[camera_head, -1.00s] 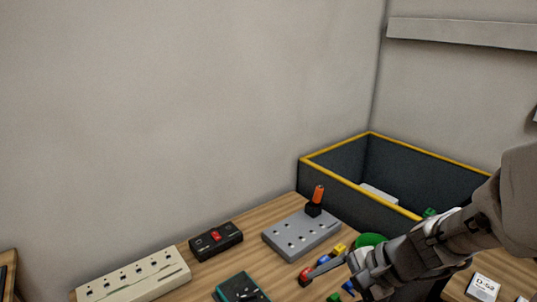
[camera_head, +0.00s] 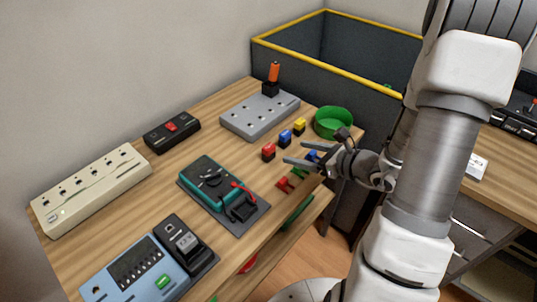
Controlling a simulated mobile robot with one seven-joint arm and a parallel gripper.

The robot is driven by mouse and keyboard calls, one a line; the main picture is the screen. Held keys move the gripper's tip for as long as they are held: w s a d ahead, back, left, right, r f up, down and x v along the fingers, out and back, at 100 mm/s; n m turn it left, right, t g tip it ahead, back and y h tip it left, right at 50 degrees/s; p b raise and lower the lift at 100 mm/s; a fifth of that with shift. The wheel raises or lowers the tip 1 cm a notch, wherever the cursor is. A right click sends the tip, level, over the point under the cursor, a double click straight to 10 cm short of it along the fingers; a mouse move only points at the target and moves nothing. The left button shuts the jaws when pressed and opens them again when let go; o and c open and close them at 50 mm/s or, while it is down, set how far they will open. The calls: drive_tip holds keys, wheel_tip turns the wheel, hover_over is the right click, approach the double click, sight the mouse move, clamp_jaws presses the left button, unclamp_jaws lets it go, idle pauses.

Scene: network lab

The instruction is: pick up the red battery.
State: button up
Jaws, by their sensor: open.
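A small red block (camera_head: 268,152), which I take as the red battery, stands on the wooden table at the left end of a short row. A blue block (camera_head: 285,136) and a yellow block (camera_head: 299,126) stand beside it. My gripper (camera_head: 294,152) is open and empty, reaching in from the right. Its two fingers point left toward the red block, with the tips just to its right and apart from it. Another small blue piece (camera_head: 313,156) shows by the fingers, partly hidden. Red pieces (camera_head: 286,184) lie nearer the table's front edge.
A grey socket strip (camera_head: 258,118) with an upright orange-and-black piece (camera_head: 273,74) stands behind the row. A green round bowl (camera_head: 333,122) is to the right. A teal device (camera_head: 208,184) lies in front left. A dark yellow-rimmed bin (camera_head: 340,92) is behind.

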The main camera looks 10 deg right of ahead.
sight(272, 149)
drive_tip(key=b+x, duration=0.1)
drive_tip(key=x, duration=0.5)
drive_tip(key=shift+w+a+f, duration=0.1)
drive_tip(key=shift+w+a, duration=0.1)
drive_tip(key=shift+a, duration=0.05)
drive_tip(key=x, duration=0.2)
drive_tip(key=b+x, duration=0.1)
drive_tip(key=x, duration=0.1)
drive_tip(key=shift+s+a+f, duration=0.1)
drive_tip(key=shift+a+f, duration=0.05)
drive_tip(key=shift+f, duration=0.15)
drive_tip(key=shift+w+a+f, duration=0.15)
drive_tip(key=shift+w+a, duration=0.15)
drive_tip(key=shift+w, duration=0.15)
clamp_jaws()
